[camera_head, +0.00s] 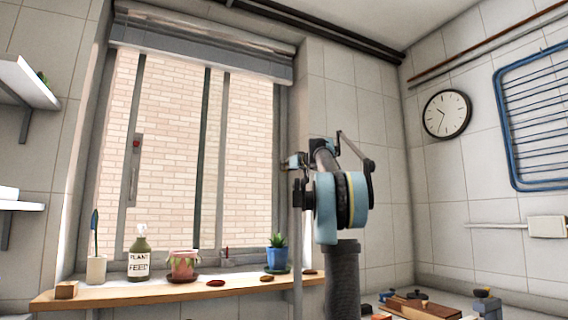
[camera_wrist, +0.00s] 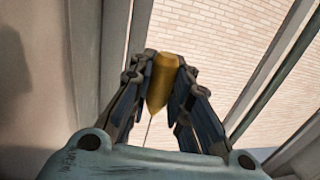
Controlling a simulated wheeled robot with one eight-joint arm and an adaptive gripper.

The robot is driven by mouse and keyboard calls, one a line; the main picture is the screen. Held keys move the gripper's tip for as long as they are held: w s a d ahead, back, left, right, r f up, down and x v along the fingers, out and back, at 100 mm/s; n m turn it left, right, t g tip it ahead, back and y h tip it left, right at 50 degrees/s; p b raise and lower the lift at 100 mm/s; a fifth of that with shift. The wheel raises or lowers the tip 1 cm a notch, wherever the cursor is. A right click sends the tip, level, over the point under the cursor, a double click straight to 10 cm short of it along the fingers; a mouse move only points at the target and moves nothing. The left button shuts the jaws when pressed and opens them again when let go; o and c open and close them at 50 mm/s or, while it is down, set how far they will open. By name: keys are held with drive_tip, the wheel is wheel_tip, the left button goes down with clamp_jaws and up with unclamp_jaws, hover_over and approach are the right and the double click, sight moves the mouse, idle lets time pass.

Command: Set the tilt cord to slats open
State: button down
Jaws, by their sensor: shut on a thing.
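A yellow-brown tassel-like pull (camera_wrist: 162,82) sits between the two fingers of my gripper (camera_wrist: 163,70) in the wrist view. The fingers are shut on its sides. A thin cord (camera_wrist: 150,132) runs from its narrow end toward the gripper's palm. In the head view my arm is raised beside the right side of the window, and the pull cannot be made out there. The blind (camera_head: 200,55) is a grey bundle gathered at the top of the window; the angle of its slats cannot be told.
A wooden sill (camera_head: 200,289) holds a plant feed bottle (camera_head: 139,260), a pink pot (camera_head: 183,264) and a blue pot with a succulent (camera_head: 277,257). A clock (camera_head: 446,113) and a blue rack (camera_head: 535,120) hang on the right wall.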

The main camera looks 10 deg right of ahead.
drive_tip(key=shift+s+f, duration=0.1)
drive_tip(key=shift+f, duration=1.6)
drive_tip(key=c, duration=1.5)
unclamp_jaws()
drive_tip(key=shift+d, duration=0.1)
drive_tip(key=shift+o, duration=0.2)
drive_tip(key=v, duration=1.1)
drive_tip(key=shift+s+d, duration=0.2)
drive_tip(key=shift+s, duration=0.15)
